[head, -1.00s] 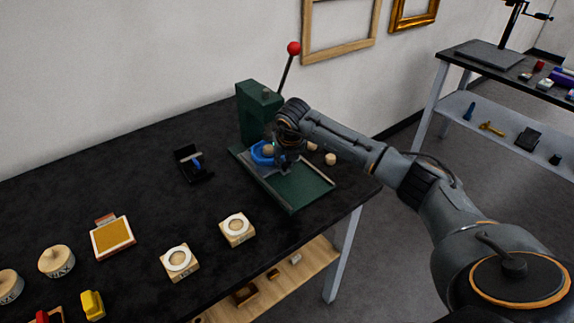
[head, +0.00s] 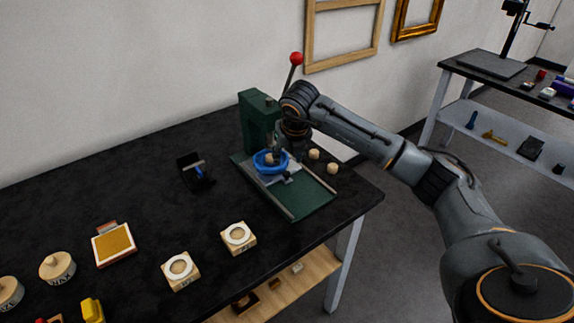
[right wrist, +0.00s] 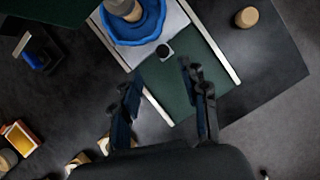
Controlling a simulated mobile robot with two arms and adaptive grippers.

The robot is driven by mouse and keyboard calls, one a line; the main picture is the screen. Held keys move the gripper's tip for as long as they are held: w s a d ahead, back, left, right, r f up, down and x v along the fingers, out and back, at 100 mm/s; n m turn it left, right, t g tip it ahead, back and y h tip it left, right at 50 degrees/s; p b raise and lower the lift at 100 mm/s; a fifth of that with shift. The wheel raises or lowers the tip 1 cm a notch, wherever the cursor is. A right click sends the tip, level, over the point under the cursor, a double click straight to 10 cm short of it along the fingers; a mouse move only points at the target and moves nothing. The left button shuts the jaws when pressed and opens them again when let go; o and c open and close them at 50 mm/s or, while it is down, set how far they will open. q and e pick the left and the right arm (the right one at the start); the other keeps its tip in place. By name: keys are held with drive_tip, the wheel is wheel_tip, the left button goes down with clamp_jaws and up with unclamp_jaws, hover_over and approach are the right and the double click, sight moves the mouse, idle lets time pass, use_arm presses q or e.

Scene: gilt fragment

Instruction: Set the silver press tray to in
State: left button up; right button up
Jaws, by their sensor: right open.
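The green press (head: 258,122) stands on the dark table. Its silver press tray (head: 268,180) lies between the rails of the green base, at the end near the press column. A blue ring-shaped piece (head: 263,168) with a pale round block in it sits on the tray. In the right wrist view the silver tray (right wrist: 179,24) is at the top, with a small dark knob (right wrist: 164,51) at its near edge. My right gripper (right wrist: 158,76) is open and empty, above the bare green base beside the knob; it partly hides the tray in the head view. My left gripper is out of view.
A red-knobbed lever (head: 296,60) rises from the press. A small black device (head: 195,172) lies to the left, with two ringed wooden blocks (head: 238,238) in front. The table's right edge is close.

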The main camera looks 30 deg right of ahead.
drive_tip(key=v, duration=0.4)
idle(0.5)
